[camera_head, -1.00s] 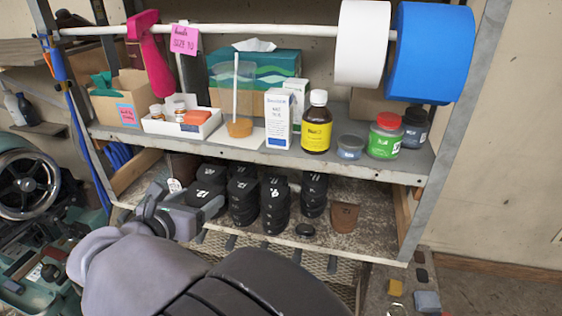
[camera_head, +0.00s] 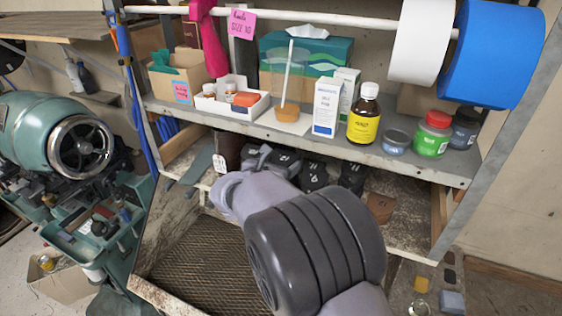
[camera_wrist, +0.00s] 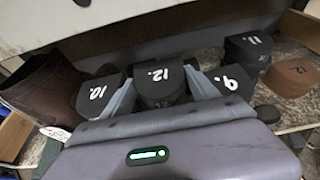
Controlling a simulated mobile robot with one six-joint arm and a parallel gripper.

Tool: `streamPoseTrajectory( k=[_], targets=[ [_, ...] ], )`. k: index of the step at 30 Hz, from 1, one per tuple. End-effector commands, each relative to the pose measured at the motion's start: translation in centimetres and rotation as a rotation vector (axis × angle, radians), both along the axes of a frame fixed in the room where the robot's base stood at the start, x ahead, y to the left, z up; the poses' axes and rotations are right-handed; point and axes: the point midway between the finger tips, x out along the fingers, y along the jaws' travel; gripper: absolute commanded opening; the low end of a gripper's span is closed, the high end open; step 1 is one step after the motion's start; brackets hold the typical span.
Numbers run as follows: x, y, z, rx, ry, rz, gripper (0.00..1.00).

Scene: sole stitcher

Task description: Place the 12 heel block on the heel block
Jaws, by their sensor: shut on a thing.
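The black heel block marked 12 (camera_wrist: 160,88) sits between the two fingers of my gripper (camera_wrist: 160,72) in the wrist view, and the fingers are shut on its sides. Black heel blocks marked 10 (camera_wrist: 97,96) and 9 (camera_wrist: 230,82) flank it left and right, and one marked 11 (camera_wrist: 248,48) is further back at the right. What lies directly under the 12 block is mostly hidden. In the head view my gripper (camera_head: 265,158) is low in the shelf bay, partly hidden by my arm, among the black blocks (camera_head: 314,176).
A brown piece (camera_wrist: 297,76) lies at the right of the blocks. The upper shelf board (camera_head: 270,133) is close above, carrying bottles, jars and boxes. A brown leather item (camera_wrist: 42,92) stands at the left. A mesh tray (camera_head: 205,262) lies below.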

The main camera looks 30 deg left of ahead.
Motion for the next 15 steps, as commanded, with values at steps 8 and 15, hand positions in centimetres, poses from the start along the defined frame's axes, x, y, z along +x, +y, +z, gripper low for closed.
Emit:
streamPoseTrajectory(
  k=[8,15],
  targets=[
    [-0.03,0.03,-0.32,0.0,-0.001,0.001,0.43],
    [-0.04,0.03,-0.24,0.0,0.0,0.0,0.78]
  ],
)
